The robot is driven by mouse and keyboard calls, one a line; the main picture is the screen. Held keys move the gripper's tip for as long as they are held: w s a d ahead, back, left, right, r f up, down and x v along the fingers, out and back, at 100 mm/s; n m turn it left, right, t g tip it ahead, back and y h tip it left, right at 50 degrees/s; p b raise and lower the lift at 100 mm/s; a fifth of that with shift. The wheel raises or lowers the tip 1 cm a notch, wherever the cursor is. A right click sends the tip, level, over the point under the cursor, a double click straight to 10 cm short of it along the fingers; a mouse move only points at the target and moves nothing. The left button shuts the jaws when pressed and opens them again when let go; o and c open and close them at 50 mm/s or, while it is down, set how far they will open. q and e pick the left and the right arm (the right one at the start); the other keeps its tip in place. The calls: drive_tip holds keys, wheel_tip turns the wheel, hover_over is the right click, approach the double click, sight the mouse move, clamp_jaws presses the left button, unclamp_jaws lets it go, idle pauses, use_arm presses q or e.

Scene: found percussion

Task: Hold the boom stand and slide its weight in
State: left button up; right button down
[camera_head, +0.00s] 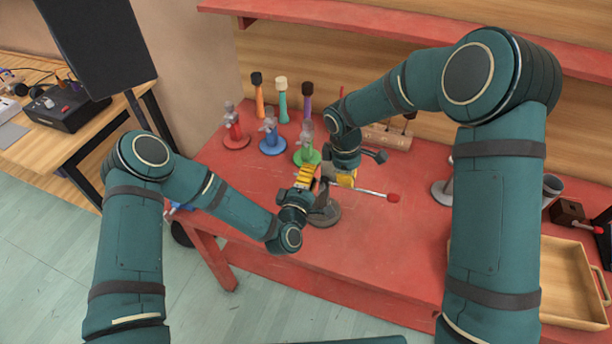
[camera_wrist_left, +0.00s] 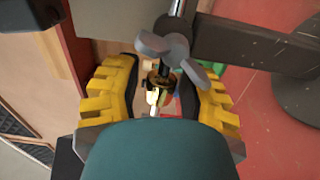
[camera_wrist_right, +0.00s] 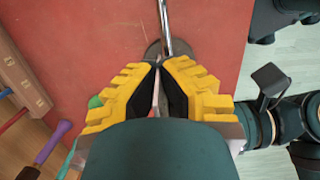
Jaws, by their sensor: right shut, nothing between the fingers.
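The boom stand's dark round base (camera_head: 325,214) stands near the table's front edge. Its thin bright boom rod (camera_head: 362,191) points right and ends in a red tip (camera_head: 393,197). My left gripper (camera_head: 308,178) is at the stand's upper part. In the left wrist view its fingers (camera_wrist_left: 165,95) are apart, with a grey wing knob (camera_wrist_left: 165,47) and a brass-coloured fitting (camera_wrist_left: 158,82) in front of and between them. My right gripper (camera_head: 345,180) is just right of it, shut and empty; its tips (camera_wrist_right: 159,66) meet over the rod (camera_wrist_right: 166,25). I cannot pick out the weight for sure.
Red, blue and green based stands (camera_head: 236,140) and upright coloured handles (camera_head: 281,98) stand behind on the red table (camera_head: 410,240). A wooden block (camera_head: 385,137) is at the back. A wooden tray (camera_head: 570,285) lies at right. My two grippers are very close together.

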use_arm(q)
drive_tip(key=shift+o, duration=0.5)
drive_tip(key=shift+s+a, duration=0.15)
drive_tip(key=v, duration=1.1)
drive_tip(key=shift+s, duration=0.35)
drive_tip(key=shift+a, duration=0.1)
use_arm(e)
drive_tip(key=c, duration=1.1)
unclamp_jaws()
drive_tip(key=shift+o, duration=0.2)
